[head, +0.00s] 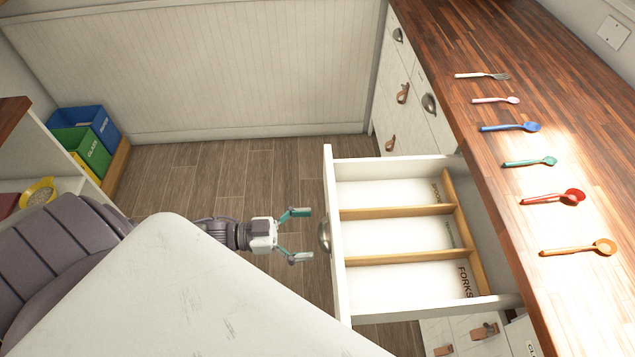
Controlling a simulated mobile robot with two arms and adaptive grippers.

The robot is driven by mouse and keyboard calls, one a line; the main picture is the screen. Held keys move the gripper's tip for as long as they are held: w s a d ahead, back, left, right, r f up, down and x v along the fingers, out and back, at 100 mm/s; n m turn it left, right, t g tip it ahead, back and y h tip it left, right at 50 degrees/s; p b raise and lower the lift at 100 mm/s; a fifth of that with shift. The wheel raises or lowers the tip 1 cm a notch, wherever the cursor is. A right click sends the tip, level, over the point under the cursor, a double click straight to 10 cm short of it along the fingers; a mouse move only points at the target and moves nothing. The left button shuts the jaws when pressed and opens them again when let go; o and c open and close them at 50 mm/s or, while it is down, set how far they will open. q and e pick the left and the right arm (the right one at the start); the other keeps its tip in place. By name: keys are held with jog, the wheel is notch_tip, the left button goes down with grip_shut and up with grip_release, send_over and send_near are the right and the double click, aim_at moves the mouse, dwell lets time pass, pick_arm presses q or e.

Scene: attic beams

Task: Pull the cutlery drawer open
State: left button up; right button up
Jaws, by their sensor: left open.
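The cutlery drawer (333,285) stands pulled out from under the wooden counter. It is white inside, with wooden dividers (398,211) making three compartments. The nearest compartment is labelled FORKS; the other labels are hard to read. No cutlery lies in it. A metal cup handle (324,236) sits on its front. My left gripper (303,235) is open, its two teal-tipped fingers just left of the handle, apart from it and empty. My right gripper is not in view.
Several pieces of cutlery, among them a white fork (482,76) and a blue spoon (510,127), lie in a row on the counter (450,40). Blue (95,122) and green bins stand at the left. Bare floor lies beyond the drawer.

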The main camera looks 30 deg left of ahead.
pick_arm(q)
jog(key=v, duration=0.9)
jog(key=shift+s+a, duration=0.2)
jog(key=shift+a, duration=0.05)
